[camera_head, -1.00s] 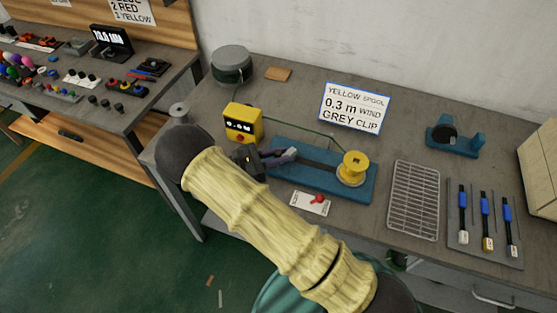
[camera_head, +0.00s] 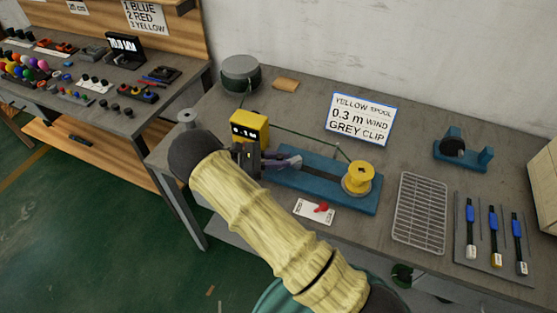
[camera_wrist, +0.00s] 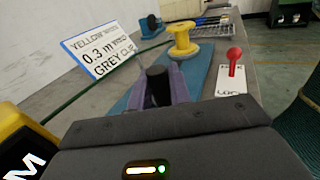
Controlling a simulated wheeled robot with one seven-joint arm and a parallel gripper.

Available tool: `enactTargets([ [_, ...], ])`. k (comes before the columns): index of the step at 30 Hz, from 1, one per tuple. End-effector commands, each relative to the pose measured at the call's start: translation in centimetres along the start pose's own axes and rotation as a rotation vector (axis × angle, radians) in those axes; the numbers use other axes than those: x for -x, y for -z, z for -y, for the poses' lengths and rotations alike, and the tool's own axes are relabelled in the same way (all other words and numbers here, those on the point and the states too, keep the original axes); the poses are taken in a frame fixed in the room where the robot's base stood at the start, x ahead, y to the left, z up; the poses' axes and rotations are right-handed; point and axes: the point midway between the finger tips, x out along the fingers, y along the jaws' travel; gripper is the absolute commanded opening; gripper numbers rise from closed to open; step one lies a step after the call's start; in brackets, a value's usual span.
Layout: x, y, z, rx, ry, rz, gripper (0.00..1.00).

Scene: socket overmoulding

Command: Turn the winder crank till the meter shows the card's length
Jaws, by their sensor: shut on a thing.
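The winder is a blue base (camera_head: 325,190) with a yellow spool (camera_head: 359,176) at its right end; the spool also shows in the wrist view (camera_wrist: 182,40). The yellow meter (camera_head: 249,124) reads about 0.1, its display partly covered by my arm. The card (camera_head: 360,119) reads "YELLOW SPOOL, 0.3 m WIND, GREY CLIP". My gripper (camera_wrist: 160,88) has purple-grey fingers, shut on the black crank knob (camera_wrist: 157,84) at the left of the base. In the head view my gripper (camera_head: 291,162) largely hides the knob. A green cable (camera_head: 305,137) runs from meter to spool.
A red-knobbed lever (camera_head: 322,207) on a white label stands in front of the base. A wire rack (camera_head: 420,212) and a tray of blue-handled tools (camera_head: 493,232) lie to the right. A blue stand (camera_head: 463,150) and a dark green drum (camera_head: 240,73) are at the back.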

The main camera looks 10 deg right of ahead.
Motion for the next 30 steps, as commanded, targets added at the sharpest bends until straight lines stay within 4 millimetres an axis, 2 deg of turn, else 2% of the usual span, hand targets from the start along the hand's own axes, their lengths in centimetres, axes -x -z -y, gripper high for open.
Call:
enactTargets([
  [4, 0.1, -0.1, 0.0, -0.001, -0.004, 0.001, 0.00],
  [5, 0.1, -0.1, 0.0, -0.001, -0.004, 0.001, 0.25],
  [7, 0.1, -0.1, 0.0, -0.001, -0.004, 0.001, 0.39],
  [19, 0.6, 0.1, 0.0, -0.001, -0.005, 0.001, 0.40],
  [23, 2.2, 0.2, -0.1, -0.003, -0.007, 0.000, 0.40],
  [30, 6.1, 0.2, -0.1, -0.002, -0.006, 0.000, 0.40],
])
